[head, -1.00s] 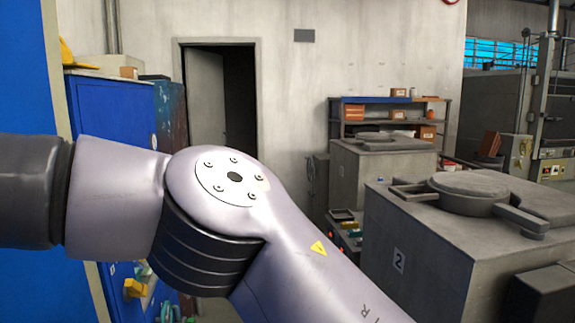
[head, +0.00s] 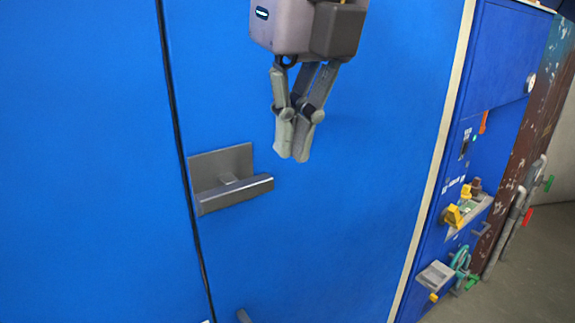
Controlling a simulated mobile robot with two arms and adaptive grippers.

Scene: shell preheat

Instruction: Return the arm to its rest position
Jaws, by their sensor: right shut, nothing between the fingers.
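My right gripper (head: 293,152) hangs fingers down at the top middle of the head view, in front of a blue door (head: 350,220). Its fingers are together and nothing shows between them. A grey lever handle (head: 235,192) on a square plate is on the door, below and left of the fingertips; the gripper is apart from it. My left gripper is not in the picture.
A dark vertical seam (head: 180,130) runs left of the handle. At right, a blue cabinet side (head: 500,60) carries yellow and teal fittings. Open floor (head: 540,270) lies at the lower right.

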